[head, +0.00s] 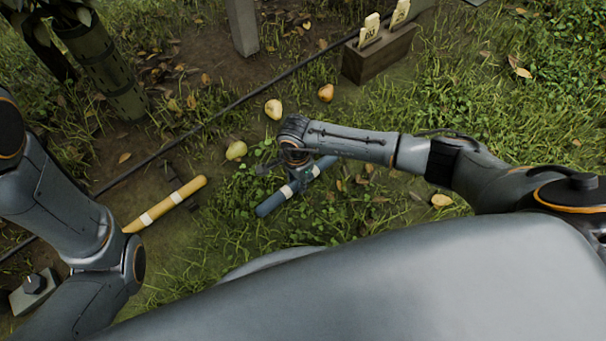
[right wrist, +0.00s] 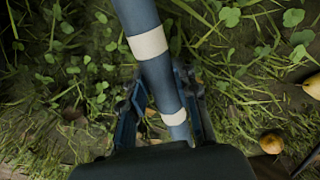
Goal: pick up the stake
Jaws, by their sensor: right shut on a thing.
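A blue stake (head: 271,204) with white bands lies slantwise under my right gripper (head: 298,174), near the middle of the head view. In the right wrist view, the blue stake (right wrist: 139,18) runs down from the top edge between the fingers of my right gripper (right wrist: 163,100), which is shut on it. I cannot tell whether the stake touches the grass. A yellow stake (head: 186,195) with white bands lies on the ground to the left, across a dark bar.
Several pears lie on the ground, including a yellow one (head: 274,109) and an orange one (head: 326,92). A wooden box (head: 378,58) with labelled tags stands at the back. A dark hose (head: 222,113) crosses the ground. A post (head: 242,26) and a trunk (head: 103,70) stand behind.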

